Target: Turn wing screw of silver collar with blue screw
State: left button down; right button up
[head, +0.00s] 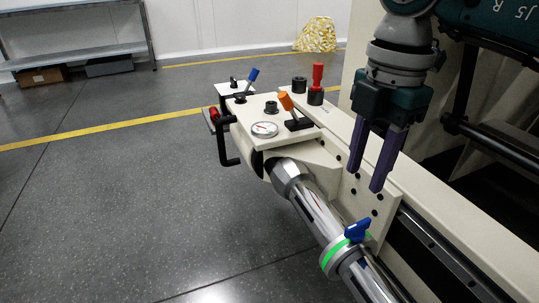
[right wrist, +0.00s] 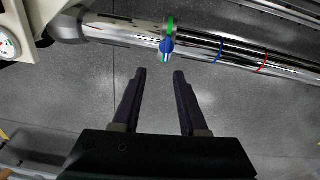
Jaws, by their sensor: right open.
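The silver collar (head: 338,258) with a green band sits around a shiny metal tube (head: 314,208) in the lower right of the head view. Its blue wing screw (head: 358,230) sticks out at the top right of the collar. In the right wrist view the blue screw (right wrist: 166,46) shows at the top centre, beside the green band (right wrist: 170,24). My right gripper (head: 367,183) is open and empty, with two purple fingers pointing down, above and apart from the collar. In the right wrist view its fingertips (right wrist: 159,73) are spread below the screw. My left gripper is not in view.
A cream machine housing carries a dial gauge (head: 264,129), an orange lever (head: 286,102), a red-handled lever (head: 317,78) and a blue-tipped lever (head: 252,75). A black bracket (head: 224,146) juts from its left end. Open grey floor (head: 130,200) lies to the left.

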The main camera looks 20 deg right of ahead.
aim_at(359, 223)
jog(key=f+b, duration=0.2)
jog(key=f, duration=0.1)
jog(key=f+b, duration=0.2)
jog(key=f, duration=0.1)
jog(key=s+f+b, duration=0.1)
jog(key=f+b, duration=0.1)
jog(key=f, duration=0.2)
jog(key=shift+d, duration=0.4)
grip_shut()
